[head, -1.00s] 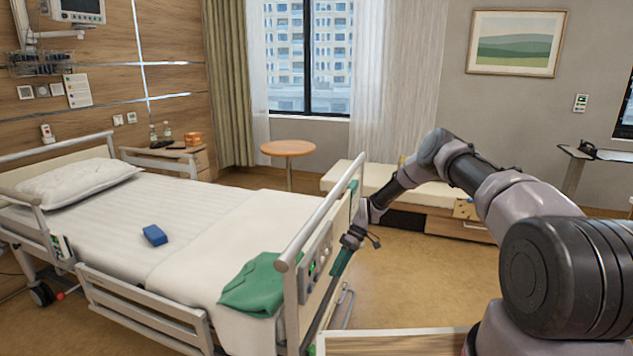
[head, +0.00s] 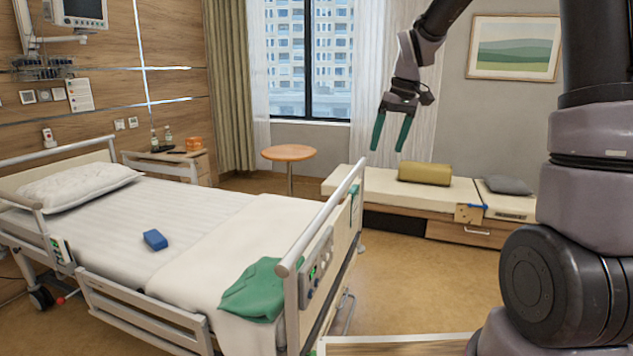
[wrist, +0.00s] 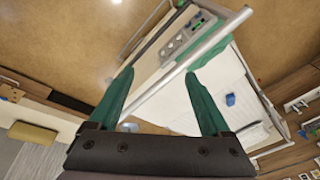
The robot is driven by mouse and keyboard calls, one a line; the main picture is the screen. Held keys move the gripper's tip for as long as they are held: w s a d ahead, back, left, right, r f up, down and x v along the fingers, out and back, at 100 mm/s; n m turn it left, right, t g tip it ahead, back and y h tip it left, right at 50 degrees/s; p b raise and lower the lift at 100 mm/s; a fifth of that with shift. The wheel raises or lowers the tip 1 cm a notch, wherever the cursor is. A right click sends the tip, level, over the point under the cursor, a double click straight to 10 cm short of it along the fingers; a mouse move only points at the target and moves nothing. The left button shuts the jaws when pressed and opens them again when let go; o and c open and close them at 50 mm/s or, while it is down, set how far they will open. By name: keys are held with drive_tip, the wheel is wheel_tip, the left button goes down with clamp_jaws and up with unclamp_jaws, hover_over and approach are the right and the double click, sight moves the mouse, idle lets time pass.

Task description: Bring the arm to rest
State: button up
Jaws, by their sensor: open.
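My gripper (head: 391,133) is raised in the air in the head view, right of the window, with its green fingers pointing down. The fingers are apart with nothing between them. In the wrist view my gripper (wrist: 158,92) also shows spread, green fingers with the bed's end rail (wrist: 185,65) beyond them. In the head view it appears above the floor and the bench (head: 450,187) and touches nothing that I can see. My arm is bent upward at the right of the head view, and part of it is out of frame.
The hospital bed (head: 190,215) fills the left, with a blue box (head: 155,239) and a green cloth (head: 255,290) on it. A round table (head: 288,153) stands by the window. An olive bolster (head: 425,173) and grey cushion (head: 508,185) lie on the bench. The floor (head: 415,270) between is clear.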

drive_tip(key=s+d+r+m+t, duration=0.2)
drive_tip(key=s+r, duration=0.1)
drive_tip(key=s, duration=0.5)
drive_tip(key=s+d+r+m+t, duration=0.1)
drive_tip(key=s+d+r+m, duration=0.1)
drive_tip(key=s, duration=0.6)
drive_tip(key=s+d+r+m+t, duration=0.2)
drive_tip(key=s+r+m, duration=0.1)
drive_tip(key=s, duration=0.5)
drive_tip(key=shift+s+d+r+m+t, duration=0.3)
drive_tip(key=shift+s+r+m, duration=0.1)
drive_tip(key=shift+r, duration=0.45)
